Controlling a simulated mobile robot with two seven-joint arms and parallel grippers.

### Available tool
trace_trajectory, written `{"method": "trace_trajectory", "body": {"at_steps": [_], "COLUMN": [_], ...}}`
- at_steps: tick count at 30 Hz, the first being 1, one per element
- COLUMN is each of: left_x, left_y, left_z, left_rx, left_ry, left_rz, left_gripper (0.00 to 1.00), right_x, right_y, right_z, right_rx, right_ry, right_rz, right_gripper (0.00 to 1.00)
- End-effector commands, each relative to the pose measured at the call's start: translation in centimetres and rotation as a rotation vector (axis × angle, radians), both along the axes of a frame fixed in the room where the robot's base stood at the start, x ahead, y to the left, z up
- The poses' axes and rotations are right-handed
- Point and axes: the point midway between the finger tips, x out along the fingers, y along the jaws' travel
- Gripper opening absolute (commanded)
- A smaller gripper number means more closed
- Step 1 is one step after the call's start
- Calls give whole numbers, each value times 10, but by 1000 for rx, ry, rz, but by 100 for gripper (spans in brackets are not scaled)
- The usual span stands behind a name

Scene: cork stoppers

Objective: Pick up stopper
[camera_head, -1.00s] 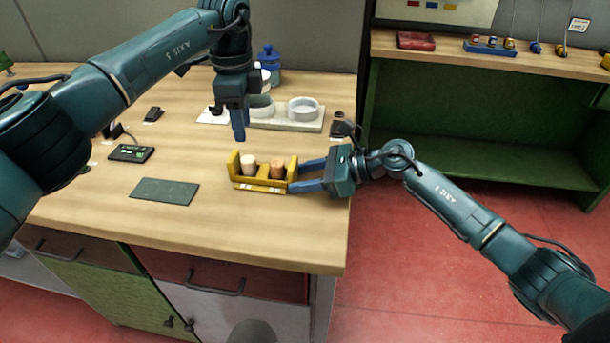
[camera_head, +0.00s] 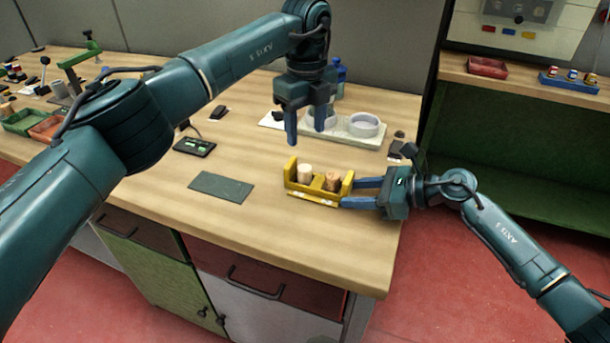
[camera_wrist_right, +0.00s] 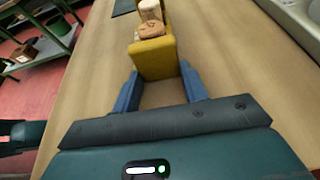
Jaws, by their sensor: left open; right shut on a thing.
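Two cork stoppers stand upright in a yellow holder (camera_head: 312,195) on the bench: a pale one (camera_head: 305,173) on the left and a browner one (camera_head: 332,182) on the right. My right gripper (camera_head: 351,193) is shut on the holder's right end. In the right wrist view its blue fingers (camera_wrist_right: 161,88) flank the yellow end wall (camera_wrist_right: 155,58), with the brown stopper (camera_wrist_right: 151,30) and pale stopper (camera_wrist_right: 149,9) beyond. My left gripper (camera_head: 306,135) is open and empty, fingers pointing down, above and behind the holder, apart from the stoppers.
A dark green mat (camera_head: 221,187) lies left of the holder. A black device (camera_head: 194,146) lies behind the mat. A pale tray with round dishes (camera_head: 362,137) stands behind the holder. The bench's right edge is close to my right gripper. Bare wood lies in front.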

Motion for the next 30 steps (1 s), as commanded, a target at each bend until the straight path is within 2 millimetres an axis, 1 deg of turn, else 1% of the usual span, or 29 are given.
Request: {"method": "trace_trajectory", "body": {"at_steps": [1, 4, 6, 11, 14, 21, 24, 29, 30], "left_x": [0, 0, 0, 0, -1, -2, -2, -2, -2], "left_y": [1, 1, 1, 1, 2, 3, 3, 3, 3], "left_z": [-11, -26, -33, -41, -50, -85, -91, -91, -91], "left_rx": [1, 1, 0, 1, 1, 0, 0, 1, 1], "left_ry": [4, 2, 1, -1, 1, 3, 0, -1, -1], "left_rz": [1, 2, 2, 3, 3, 4, 4, 4, 4], "left_gripper": [53, 53, 53, 53, 53, 53, 53, 53, 52], "right_x": [0, 0, 0, 0, 0, 0, 0, 0, 0], "right_y": [0, 0, 0, 0, 0, 0, 0, 0, 0], "right_z": [0, 0, 0, 0, 0, 0, 0, 0, 0], "right_rx": [0, 0, 0, 0, 0, 0, 0, 0, 0], "right_ry": [0, 0, 0, 0, 0, 0, 0, 0, 0], "right_rz": [0, 0, 0, 0, 0, 0, 0, 0, 0], "right_gripper": [14, 14, 14, 14, 14, 14, 14, 14, 14]}}
